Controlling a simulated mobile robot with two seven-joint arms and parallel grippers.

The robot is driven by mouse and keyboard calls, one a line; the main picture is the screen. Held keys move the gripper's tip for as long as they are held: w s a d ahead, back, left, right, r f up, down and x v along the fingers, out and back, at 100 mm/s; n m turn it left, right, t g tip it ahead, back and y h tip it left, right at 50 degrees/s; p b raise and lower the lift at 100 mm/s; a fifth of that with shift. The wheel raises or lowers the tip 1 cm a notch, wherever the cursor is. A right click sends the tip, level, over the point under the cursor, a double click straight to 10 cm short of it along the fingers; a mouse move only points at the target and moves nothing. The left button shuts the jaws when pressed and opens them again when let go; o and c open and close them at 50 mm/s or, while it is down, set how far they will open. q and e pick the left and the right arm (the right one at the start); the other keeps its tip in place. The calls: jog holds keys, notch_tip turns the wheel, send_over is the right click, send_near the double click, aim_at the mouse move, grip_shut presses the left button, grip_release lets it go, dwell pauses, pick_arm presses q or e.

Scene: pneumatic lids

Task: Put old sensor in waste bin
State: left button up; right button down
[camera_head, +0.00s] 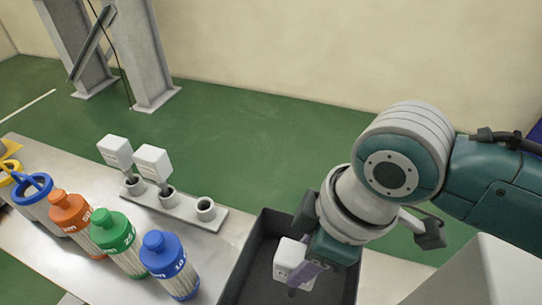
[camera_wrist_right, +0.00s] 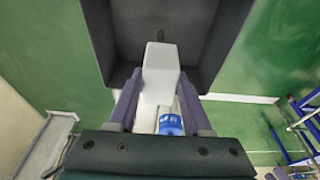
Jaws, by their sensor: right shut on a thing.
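My right gripper (camera_head: 308,262) is shut on a white block-shaped sensor (camera_head: 291,259), which it holds over the dark open waste bin (camera_head: 252,256). In the right wrist view, the white sensor (camera_wrist_right: 161,72) sits between the two purple-grey fingers, with a thin dark tip pointing toward the bin. The bin (camera_wrist_right: 116,38) lies beyond it there, and no contact with its walls shows. Whether the sensor is below the rim is unclear. My left gripper is not in view.
Two white sensors (camera_head: 115,151) (camera_head: 153,161) stand in a rack (camera_head: 185,209); its right socket (camera_head: 206,209) is empty. Orange (camera_head: 74,217), green (camera_head: 118,239) and blue (camera_head: 168,262) capped bottles stand left of the bin. Grey steel posts (camera_head: 140,60) stand behind.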

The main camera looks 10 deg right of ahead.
jog(key=shift+f, duration=0.9)
jog(key=shift+f, duration=0.2)
jog(key=shift+c, duration=1.7)
grip_release()
jog(key=p+v, duration=0.5)
jog(key=v, duration=0.7)
jog(key=shift+r, duration=0.25)
